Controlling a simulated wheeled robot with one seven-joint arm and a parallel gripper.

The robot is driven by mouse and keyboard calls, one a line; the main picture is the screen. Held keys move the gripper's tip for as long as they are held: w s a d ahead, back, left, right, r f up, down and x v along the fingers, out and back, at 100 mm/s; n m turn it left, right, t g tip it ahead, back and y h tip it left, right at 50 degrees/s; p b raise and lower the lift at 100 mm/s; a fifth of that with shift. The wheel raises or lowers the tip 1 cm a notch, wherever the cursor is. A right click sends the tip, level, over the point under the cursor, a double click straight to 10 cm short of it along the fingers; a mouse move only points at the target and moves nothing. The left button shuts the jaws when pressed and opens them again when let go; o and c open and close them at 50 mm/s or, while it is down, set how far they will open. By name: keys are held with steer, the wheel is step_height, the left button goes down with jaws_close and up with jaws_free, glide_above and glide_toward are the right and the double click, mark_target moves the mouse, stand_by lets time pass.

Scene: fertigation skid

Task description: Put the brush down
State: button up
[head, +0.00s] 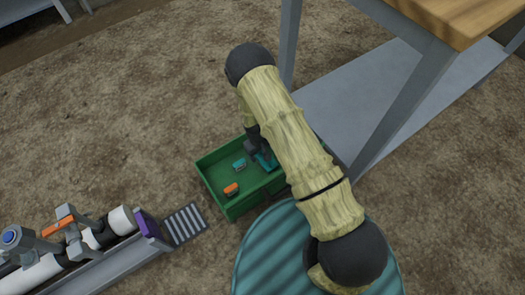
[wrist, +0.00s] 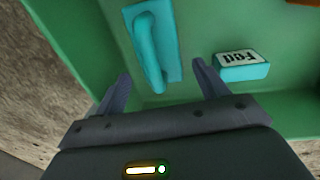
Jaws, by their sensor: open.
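The brush (wrist: 171,42), a teal flat body with a raised loop-like handle, lies in the green crate (wrist: 75,35). It shows in the head view as a teal patch (head: 267,161), partly hidden by my arm. My gripper (wrist: 161,69) is open, with its fingers on either side of the near end of the brush handle. I see no finger closed on it. In the head view my gripper (head: 256,148) reaches down into the crate (head: 232,209). The brush's bristles are not visible.
A small teal block with a white label (wrist: 240,66) lies right of the brush in the crate. A grey table frame (head: 405,95) stands right, and a pipe skid (head: 95,262) lower left.

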step_height(320, 180, up, 10)
steer(key=a+p, duration=0.1)
steer(key=p, duration=0.4)
steer(key=shift+s+f, duration=0.15)
steer(key=shift+s, duration=0.2)
step_height(320, 180, up, 11)
steer(key=m, duration=0.2)
glide_above(259, 157)
steer(key=d, duration=0.4)
steer(key=s+d+r+m+y, duration=0.15)
steer(key=d+r, duration=0.25)
steer(key=r, duration=0.5)
steer(key=s+d+r+m+t, duration=0.1)
steer(key=s+d+r+m, duration=0.2)
steer(key=s+d+r, duration=0.5)
steer(key=s+r, duration=0.4)
steer(key=r, duration=0.2)
steer(key=shift+t, duration=0.4)
steer(key=shift+d, duration=0.1)
